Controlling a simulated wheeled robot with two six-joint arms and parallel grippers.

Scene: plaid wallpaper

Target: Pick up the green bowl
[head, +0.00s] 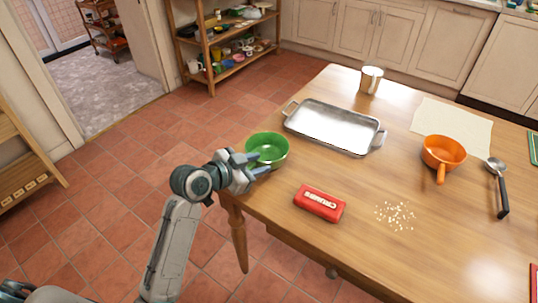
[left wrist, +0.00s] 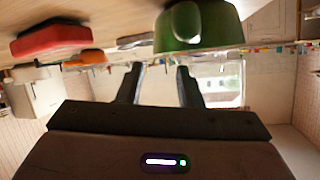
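The green bowl (head: 267,150) stands upright on the wooden table (head: 300,255), near its left edge. My left gripper (head: 257,164) is at the near left side of the bowl, its fingers pointing toward it. In the left wrist view, which is upside down, the two fingers of my left gripper (left wrist: 160,75) stand apart with nothing between them. The bowl (left wrist: 197,28) shows beyond the tips, more in line with the right-hand finger. I cannot tell whether a finger touches it. My right gripper is not in view.
A red box (head: 319,203) lies right of the gripper, with crumbs (head: 394,215) beyond. A metal tray (head: 332,127) is behind the bowl. A metal cup (head: 371,79), orange pan (head: 442,152) and ladle (head: 498,185) stand farther off. Floor is open left of the table.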

